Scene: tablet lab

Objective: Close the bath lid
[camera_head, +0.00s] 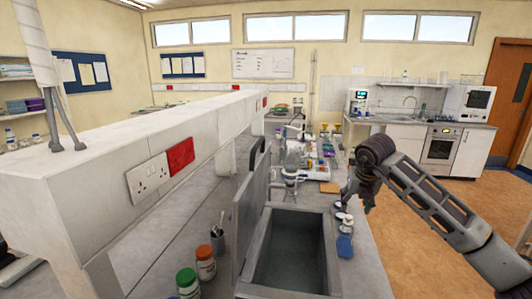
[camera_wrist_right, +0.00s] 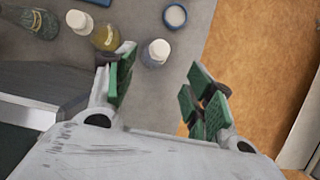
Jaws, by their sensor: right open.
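The bath (camera_head: 286,262) is a rectangular grey tank on the bench, with its top open and a dull green-grey inside. Its lid (camera_head: 250,205) stands up along the bath's left side, with a dark handle (camera_head: 260,154) near its top far end. My right gripper (camera_head: 362,200) is above the bench to the right of the bath, apart from the lid. In the wrist view its green-padded fingers (camera_wrist_right: 163,92) are spread and empty. Part of the bath's rim (camera_wrist_right: 25,112) shows at the left there. My left gripper is not in view.
Small bottles and a blue-capped item (camera_head: 345,246) stand right of the bath. Jars (camera_head: 206,262) and a pen cup (camera_head: 217,240) stand left of it. Glassware crowds the bench behind. A white shelf unit with sockets (camera_head: 150,180) runs along the left. Open floor lies right.

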